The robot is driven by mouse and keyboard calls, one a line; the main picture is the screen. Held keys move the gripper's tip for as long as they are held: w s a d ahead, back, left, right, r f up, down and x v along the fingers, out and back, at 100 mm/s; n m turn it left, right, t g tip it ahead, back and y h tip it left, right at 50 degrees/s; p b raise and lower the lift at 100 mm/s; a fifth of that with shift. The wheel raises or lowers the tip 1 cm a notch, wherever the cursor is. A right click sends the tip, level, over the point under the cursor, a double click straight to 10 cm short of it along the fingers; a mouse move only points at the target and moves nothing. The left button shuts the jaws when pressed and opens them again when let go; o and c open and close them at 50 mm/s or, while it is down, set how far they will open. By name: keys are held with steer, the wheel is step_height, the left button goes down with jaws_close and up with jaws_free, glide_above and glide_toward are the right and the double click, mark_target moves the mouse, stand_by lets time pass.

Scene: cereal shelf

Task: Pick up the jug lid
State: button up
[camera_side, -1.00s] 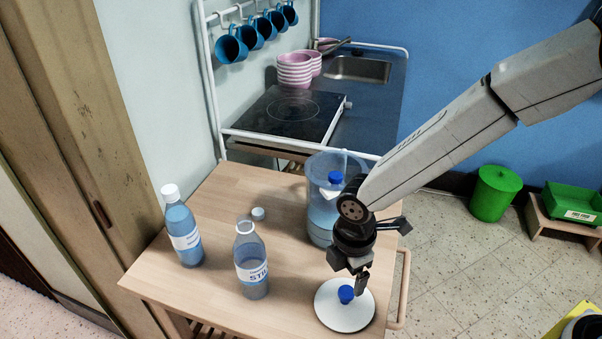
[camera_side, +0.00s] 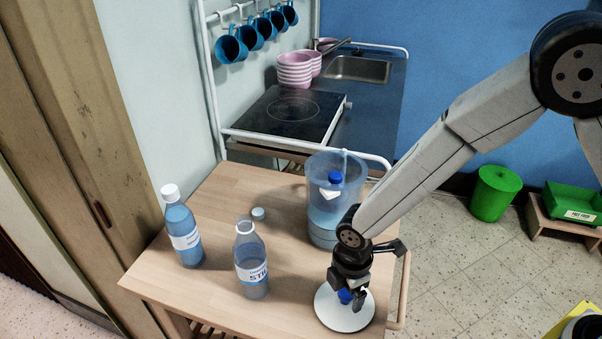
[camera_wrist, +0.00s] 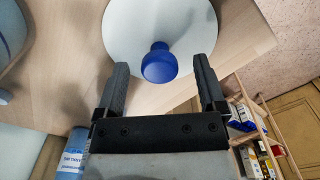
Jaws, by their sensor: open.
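The jug lid (camera_side: 333,315) is a white disc with a blue knob (camera_side: 345,296). It lies flat on the wooden table near its front right corner. My gripper (camera_side: 353,294) is low over the lid in the side view, with its fingers partly hiding the knob. In the wrist view the lid (camera_wrist: 190,22) fills the top middle and the knob (camera_wrist: 159,63) sits between and slightly beyond the open fingers (camera_wrist: 161,75). Neither finger visibly touches the knob there. The clear jug (camera_side: 322,222) with blue liquid stands behind the lid.
A capped blue bottle (camera_side: 181,226) and an uncapped bottle (camera_side: 250,262) stand left of the lid on the wooden table (camera_side: 210,305). A loose small cap (camera_side: 258,213) lies behind them. The table's right rail (camera_side: 402,290) is close to the lid.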

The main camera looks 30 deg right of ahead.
steer(key=shift+f, duration=0.75)
steer(key=shift+c, duration=0.3)
jaws_close()
steer(key=shift+r, duration=0.1)
steer(key=shift+r, duration=0.7)
steer(key=s+d+r, duration=0.6)
steer(key=s+r, duration=0.5)
steer(key=s, duration=0.1)
steer(key=shift+s+r, duration=0.2)
steer(key=shift+s, duration=0.15)
